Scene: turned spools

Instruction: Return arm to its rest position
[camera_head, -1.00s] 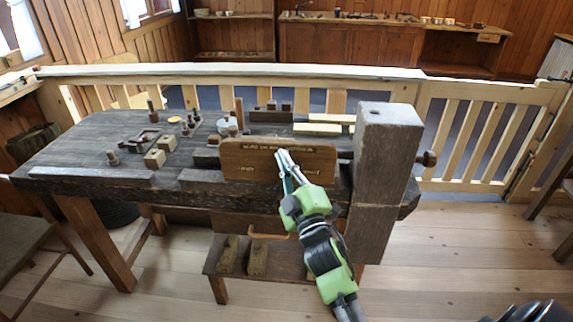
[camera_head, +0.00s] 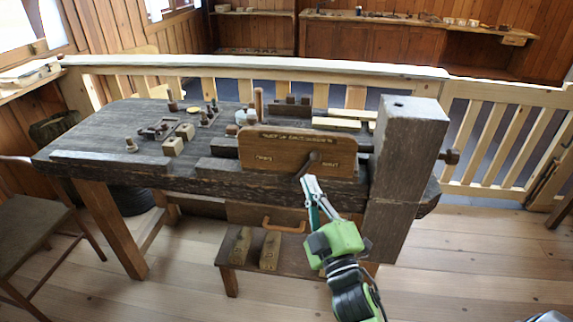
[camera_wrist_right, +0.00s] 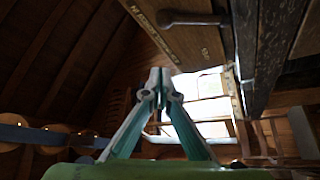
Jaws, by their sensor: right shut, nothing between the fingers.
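My right gripper (camera_head: 311,180) is shut and empty, with a green body, in front of the workbench (camera_head: 100,166). Its tips are just below a brown wooden board (camera_head: 262,150) that stands on the bench's front side. A dark lever (camera_head: 308,164) on the board's face is apart from the tips. In the right wrist view the closed fingertips (camera_wrist_right: 159,76) show with nothing between them, and the board (camera_wrist_right: 180,38) with its lever (camera_wrist_right: 192,18) is above. My left gripper is not in view.
A thick dark post (camera_head: 408,150) stands at the bench's right end, close to my right arm. Small turned pieces and blocks (camera_head: 173,146) lie on the bench top. A low shelf (camera_head: 235,283) is below. A railing (camera_head: 260,66) runs behind. Open floor lies in front.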

